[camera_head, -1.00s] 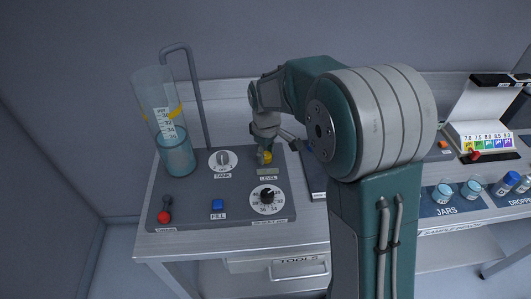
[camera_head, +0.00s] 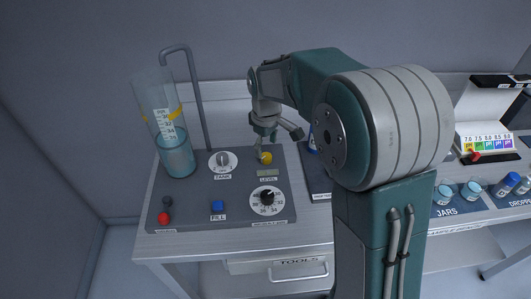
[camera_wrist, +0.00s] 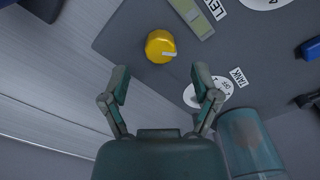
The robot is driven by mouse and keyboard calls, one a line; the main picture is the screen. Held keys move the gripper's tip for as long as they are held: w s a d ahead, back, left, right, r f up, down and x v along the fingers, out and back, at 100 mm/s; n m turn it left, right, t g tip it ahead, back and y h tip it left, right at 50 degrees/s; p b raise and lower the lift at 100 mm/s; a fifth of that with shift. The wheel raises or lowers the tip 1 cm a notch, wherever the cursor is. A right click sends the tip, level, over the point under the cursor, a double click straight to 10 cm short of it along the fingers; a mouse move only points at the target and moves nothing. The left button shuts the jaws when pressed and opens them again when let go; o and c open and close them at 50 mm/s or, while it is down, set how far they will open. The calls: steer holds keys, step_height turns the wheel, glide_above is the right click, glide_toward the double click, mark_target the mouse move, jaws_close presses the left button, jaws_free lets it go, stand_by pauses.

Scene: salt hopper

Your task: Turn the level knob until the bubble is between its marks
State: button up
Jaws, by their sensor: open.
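The yellow level knob (camera_head: 265,158) sits on the dark panel above the LEVEL label. In the wrist view the knob (camera_wrist: 160,46) shows a white pointer line toward its lower right. A small greenish level vial (camera_head: 267,173) lies beside it; its end also shows in the wrist view (camera_wrist: 196,14), and the bubble is too small to make out. My gripper (camera_head: 265,147) is above the knob. In the wrist view my gripper (camera_wrist: 162,88) has its fingers spread apart and empty, with the knob beyond the fingertips and not between them.
A clear cylinder with blue liquid (camera_head: 175,155) and a bent pipe (camera_head: 185,75) stand left of the knob. The panel also carries a TANK dial (camera_head: 222,161), a blue FILL button (camera_head: 218,206), a numbered dial (camera_head: 267,198) and a red-knobbed lever (camera_head: 165,217).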

mark_target(266, 155)
step_height(266, 155, up, 8)
stand_by(0.5)
steer(key=s+d+r+m+t, duration=0.1)
steer(key=s+d+r+m, duration=0.15)
steer(key=s, duration=0.35)
steer(key=s+d+r+m+t, duration=0.2)
steer(key=s+d+r, duration=0.1)
steer(key=s, duration=0.2)
steer(key=s+d+f+m+t, duration=0.1)
steer(key=s+d+m, duration=0.1)
steer(key=s, duration=0.5)
steer(key=s+d+f+m+t, duration=0.1)
steer(key=s+d+m, duration=0.1)
steer(key=s, duration=0.5)
steer(key=shift+d+m+t, duration=0.25)
steer(key=shift+m+t, duration=0.05)
steer(key=shift+m, duration=0.35)
steer(key=shift+f, duration=0.1)
